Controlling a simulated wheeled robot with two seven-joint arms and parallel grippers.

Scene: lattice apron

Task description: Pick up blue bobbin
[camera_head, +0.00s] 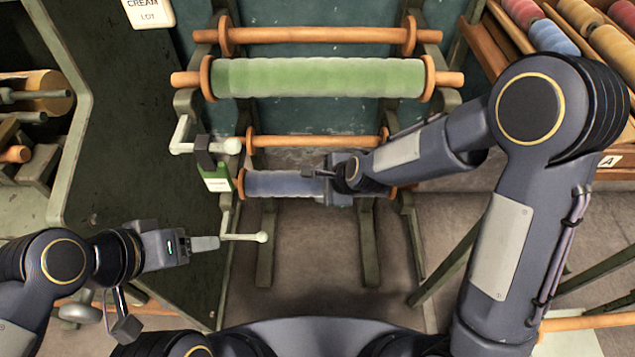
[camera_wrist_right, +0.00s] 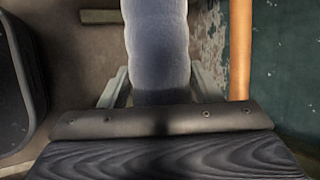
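The blue bobbin (camera_head: 272,184) is a grey-blue wound roll lying across the lowest part of the green rack. My right gripper (camera_head: 335,186) is over its right half. In the right wrist view the blue bobbin (camera_wrist_right: 157,45) runs between the two pale fingers of my right gripper (camera_wrist_right: 160,88), one at each side. The fingers lie close along its sides; whether they press on it I cannot tell. The gripper body hides part of the roll. My left gripper (camera_head: 218,242) points right, apart from the bobbin, close to a white-knobbed crank (camera_head: 245,237); its finger gap does not show.
A green roll (camera_head: 318,78) and bare wooden rods sit higher on the rack. A green-and-white tag (camera_head: 216,178) hangs beside the bobbin's left end. Another crank (camera_head: 230,146) stands above it. A tray of coloured rolls (camera_head: 552,38) is at top right. A dark panel (camera_head: 140,190) stands left.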

